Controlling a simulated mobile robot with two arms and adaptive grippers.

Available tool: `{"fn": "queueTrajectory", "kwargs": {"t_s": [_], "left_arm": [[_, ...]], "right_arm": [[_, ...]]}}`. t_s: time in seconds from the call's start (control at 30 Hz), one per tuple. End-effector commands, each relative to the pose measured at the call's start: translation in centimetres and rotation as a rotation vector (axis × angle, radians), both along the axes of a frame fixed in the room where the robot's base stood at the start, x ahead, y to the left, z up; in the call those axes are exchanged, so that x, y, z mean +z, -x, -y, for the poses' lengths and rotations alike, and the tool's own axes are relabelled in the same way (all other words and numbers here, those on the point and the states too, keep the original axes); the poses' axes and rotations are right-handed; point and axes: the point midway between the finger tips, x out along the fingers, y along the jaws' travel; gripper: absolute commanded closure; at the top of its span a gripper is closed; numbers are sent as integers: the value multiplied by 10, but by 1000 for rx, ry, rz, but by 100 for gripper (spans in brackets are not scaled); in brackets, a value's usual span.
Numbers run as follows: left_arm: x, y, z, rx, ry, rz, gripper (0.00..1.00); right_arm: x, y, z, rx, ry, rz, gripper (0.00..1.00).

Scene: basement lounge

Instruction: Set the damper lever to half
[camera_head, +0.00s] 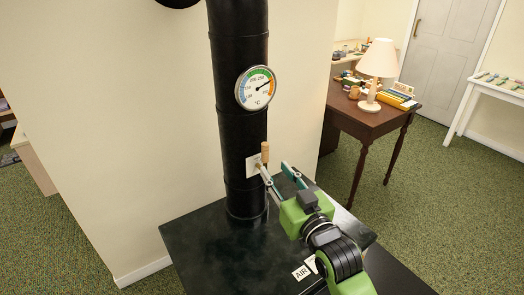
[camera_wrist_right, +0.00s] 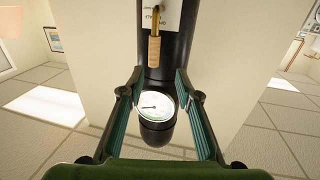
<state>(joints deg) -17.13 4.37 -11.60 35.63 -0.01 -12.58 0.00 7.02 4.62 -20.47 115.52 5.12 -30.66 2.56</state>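The damper lever (camera_head: 265,152) has a light wooden handle and sits at a white label plate (camera_head: 253,166) on the black stovepipe (camera_head: 240,130). The handle stands about upright in the head view. In the wrist view, which looks upside down, the lever (camera_wrist_right: 154,50) hangs down from the plate (camera_wrist_right: 165,14) on a brass-coloured rod. The plate's print is too small to read. My right gripper (camera_head: 276,168) is open and empty, its fingers apart just right of the lever. In the wrist view the handle lies beyond the open fingertips (camera_wrist_right: 160,72). My left gripper is not in view.
A round thermometer (camera_head: 257,88) is on the pipe above the lever. The black stove top (camera_head: 215,250) lies below, with an AIR label (camera_head: 301,272) near my arm. A wooden desk (camera_head: 375,119) with a lamp (camera_head: 378,62) stands behind to the right. A wall (camera_head: 140,150) is behind the pipe.

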Motion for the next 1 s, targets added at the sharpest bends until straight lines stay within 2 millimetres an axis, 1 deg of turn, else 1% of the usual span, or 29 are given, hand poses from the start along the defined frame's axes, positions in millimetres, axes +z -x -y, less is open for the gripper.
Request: {"fn": "queueTrajectory", "kwargs": {"t_s": [0.03, 0.1, 0.3, 0.5, 0.7, 1.0], "left_arm": [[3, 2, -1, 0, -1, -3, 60], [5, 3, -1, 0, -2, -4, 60], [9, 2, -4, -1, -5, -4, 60], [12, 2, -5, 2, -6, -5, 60], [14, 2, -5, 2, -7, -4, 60], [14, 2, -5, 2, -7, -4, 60]], "right_arm": [[3, -10, -5, 0, -1, 1, 69], [2, -23, -10, 0, 0, 0, 69], [2, -55, -23, 0, 0, -1, 69], [1, -80, -33, 0, 0, -1, 69], [0, -91, -38, -1, 2, -1, 69], [-1, -92, -38, -1, 1, -2, 69]]}}
